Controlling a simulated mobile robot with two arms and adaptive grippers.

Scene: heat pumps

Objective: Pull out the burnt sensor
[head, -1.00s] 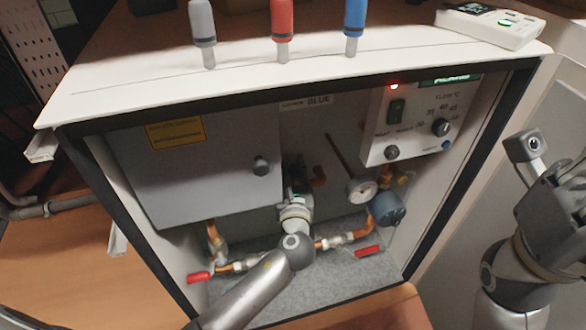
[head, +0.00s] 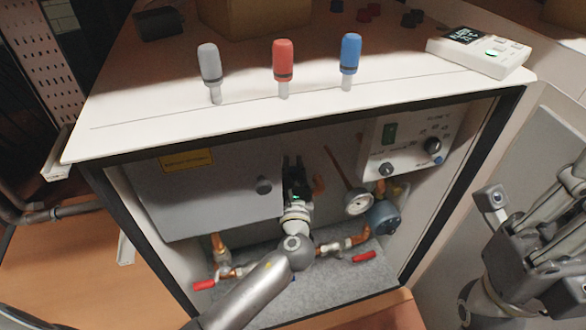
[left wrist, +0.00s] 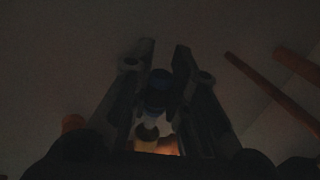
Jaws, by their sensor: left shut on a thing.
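My left gripper (head: 293,168) reaches into the open cabinet, fingers pointing up, between the grey box and the control panel. In the left wrist view my left gripper (left wrist: 160,75) is shut on a dark, blue-banded cylindrical sensor (left wrist: 157,88). That view is very dark, so whether the sensor still sits in its socket cannot be told. On the cabinet top stand a grey sensor (head: 210,65), a red sensor (head: 283,62) and a blue sensor (head: 350,55). My right gripper (head: 545,215) is outside the cabinet at the right; its finger opening is unclear.
The cabinet top (head: 130,115) overhangs the opening. The grey box (head: 205,195) is left of my gripper; the control panel (head: 405,140) and gauge (head: 358,202) are right. Copper pipes with red handles (head: 363,257) run low inside. A white handheld device (head: 480,57) lies on top.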

